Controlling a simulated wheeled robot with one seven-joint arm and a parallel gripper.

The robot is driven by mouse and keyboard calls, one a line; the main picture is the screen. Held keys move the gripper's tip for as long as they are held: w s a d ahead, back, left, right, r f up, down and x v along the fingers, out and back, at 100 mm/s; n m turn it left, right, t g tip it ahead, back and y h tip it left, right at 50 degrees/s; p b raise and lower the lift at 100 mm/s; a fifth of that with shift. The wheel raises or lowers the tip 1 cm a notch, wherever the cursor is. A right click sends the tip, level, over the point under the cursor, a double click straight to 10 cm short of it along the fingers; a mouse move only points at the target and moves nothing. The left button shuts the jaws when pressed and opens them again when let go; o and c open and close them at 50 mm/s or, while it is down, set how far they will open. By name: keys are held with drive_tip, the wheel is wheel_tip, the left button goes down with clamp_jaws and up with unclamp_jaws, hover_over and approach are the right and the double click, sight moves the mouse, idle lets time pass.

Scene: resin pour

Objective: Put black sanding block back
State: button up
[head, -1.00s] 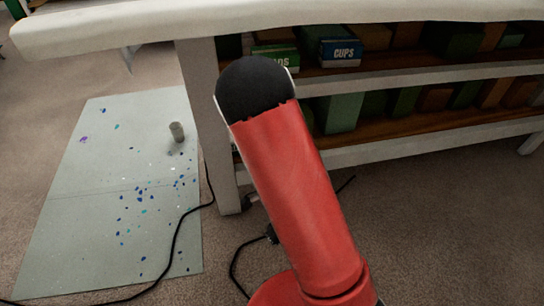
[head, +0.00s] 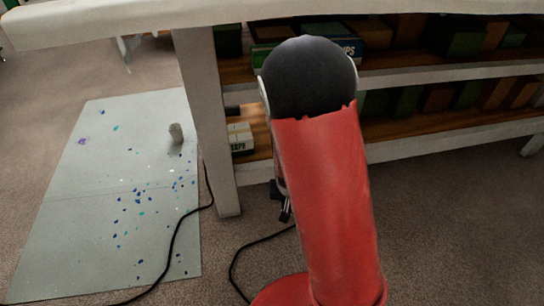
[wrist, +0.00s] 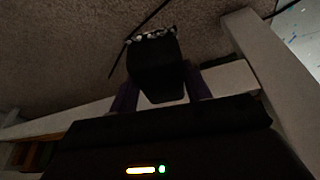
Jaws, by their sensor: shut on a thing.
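In the wrist view my gripper (wrist: 160,92) is shut on a dark block (wrist: 156,70), which looks like the black sanding block. The block sits between the two purple-tinted fingers, with carpet behind it. The picture is dim, so its edges are hard to make out.
A white-framed bench (head: 195,80) has wooden shelves (head: 420,128) holding several boxes. A small white labelled box (head: 240,138) stands at the lower shelf's left end. A speckled mat (head: 100,210) with a small cup (head: 176,133) lies left. A black cable (head: 178,245) crosses the floor.

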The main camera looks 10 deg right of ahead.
drive_tip(key=shift+w+a+r+n+t+y, duration=0.2)
drive_tip(key=shift+w+r+n+y, duration=0.2)
drive_tip(key=shift+w+n, duration=0.25)
drive_tip(key=shift+w+a+r+n+t+y, duration=0.2)
drive_tip(key=shift+w+r+n+y, duration=0.15)
drive_tip(key=shift+w+n, duration=0.3)
drive_tip(key=w, duration=1.4)
drive_tip(key=shift+w+a, duration=0.1)
drive_tip(key=shift+w, duration=0.15)
drive_tip(key=w, duration=0.3)
drive_tip(key=shift+w+f, duration=0.1)
drive_tip(key=shift+w, duration=0.2)
drive_tip(key=shift+s+f, duration=0.15)
drive_tip(key=shift+f, duration=0.5)
drive_tip(key=o, duration=0.9)
